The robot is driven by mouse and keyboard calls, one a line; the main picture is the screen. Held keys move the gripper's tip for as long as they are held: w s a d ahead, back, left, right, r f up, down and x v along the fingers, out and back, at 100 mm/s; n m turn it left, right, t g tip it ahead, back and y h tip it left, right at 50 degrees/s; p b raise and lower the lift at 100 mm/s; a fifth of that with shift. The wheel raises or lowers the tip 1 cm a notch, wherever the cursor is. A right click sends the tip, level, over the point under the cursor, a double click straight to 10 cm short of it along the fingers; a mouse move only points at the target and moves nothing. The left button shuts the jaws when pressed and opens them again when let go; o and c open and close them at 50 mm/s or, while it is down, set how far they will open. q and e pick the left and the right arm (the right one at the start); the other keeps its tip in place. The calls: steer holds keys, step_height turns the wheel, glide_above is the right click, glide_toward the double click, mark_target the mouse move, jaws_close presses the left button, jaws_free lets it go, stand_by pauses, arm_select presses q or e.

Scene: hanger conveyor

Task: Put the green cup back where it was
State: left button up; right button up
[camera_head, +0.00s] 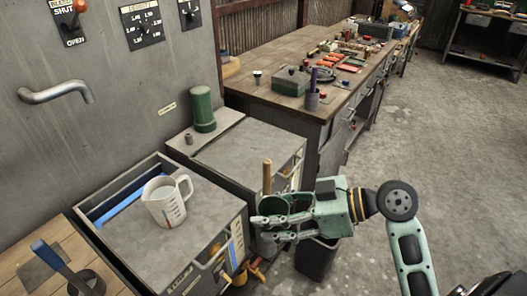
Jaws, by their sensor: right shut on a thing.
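My right gripper (264,228) reaches in from the right, in front of the grey cabinets. It is shut on a dark green rounded thing (272,205), which looks like the green cup; the fingers hide much of it. An upright wooden handle (267,176) rises just above it; I cannot tell whether the two are joined. The held thing is off the cabinet tops, near their front right edge. A taller green cylinder (203,106) stands upright at the back of the cabinet by the wall. My left gripper is not in view.
A clear measuring jug (167,201) stands on the near grey cabinet (186,249). The farther cabinet top (246,153) is mostly bare. A small dark weight (188,138) stands near the cylinder. A wooden workbench (262,60) holds tools. A dark bin (316,261) stands below my gripper.

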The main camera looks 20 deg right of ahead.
step_height(320, 180, down, 4)
steer(key=b, duration=0.3)
steer(key=shift+w+d, duration=0.1)
steer(key=shift+f+b, duration=0.1)
steer(key=shift+b, duration=0.25)
steer(key=shift+d, duration=0.25)
steer(key=shift+a, duration=0.1)
